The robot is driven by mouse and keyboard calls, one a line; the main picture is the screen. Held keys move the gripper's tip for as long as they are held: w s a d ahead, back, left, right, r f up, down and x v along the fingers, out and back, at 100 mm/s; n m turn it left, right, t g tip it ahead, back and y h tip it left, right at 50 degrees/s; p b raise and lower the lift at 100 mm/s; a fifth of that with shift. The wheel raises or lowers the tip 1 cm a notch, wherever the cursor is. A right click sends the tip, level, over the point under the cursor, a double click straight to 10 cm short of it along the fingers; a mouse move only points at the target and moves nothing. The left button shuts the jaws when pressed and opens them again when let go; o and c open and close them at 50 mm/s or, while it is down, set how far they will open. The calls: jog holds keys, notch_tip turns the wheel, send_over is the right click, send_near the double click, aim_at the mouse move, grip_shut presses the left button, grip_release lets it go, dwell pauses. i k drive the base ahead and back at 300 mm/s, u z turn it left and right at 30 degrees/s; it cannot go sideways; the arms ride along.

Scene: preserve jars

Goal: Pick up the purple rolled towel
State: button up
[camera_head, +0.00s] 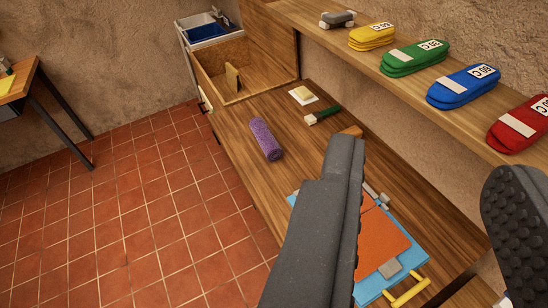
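The purple rolled towel (266,139) lies on the wooden workbench (240,125), near the bench's left edge and running roughly lengthwise. It is unobstructed in the camera view. My gripper (427,165) is open, with one dark finger in the lower middle of the view and the other, with a studded pad, at the right edge.
A blue-orange board (385,245) is partly hidden by my finger. A shelf (388,65) with coloured folded cloths runs along the wall. A wooden box (222,57) stands behind. Tiled floor is clear at left.

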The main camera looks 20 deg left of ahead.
aim_at(269, 146)
jog(key=u, duration=0.7)
jog(key=i, duration=0.4)
jog(key=u, duration=0.3)
jog(key=k, duration=1.25)
jog(key=u, duration=0.75)
jog(key=i, duration=1.95)
jog(key=z, duration=0.95)
jog(key=i, duration=0.95)
jog(key=z, duration=0.8)
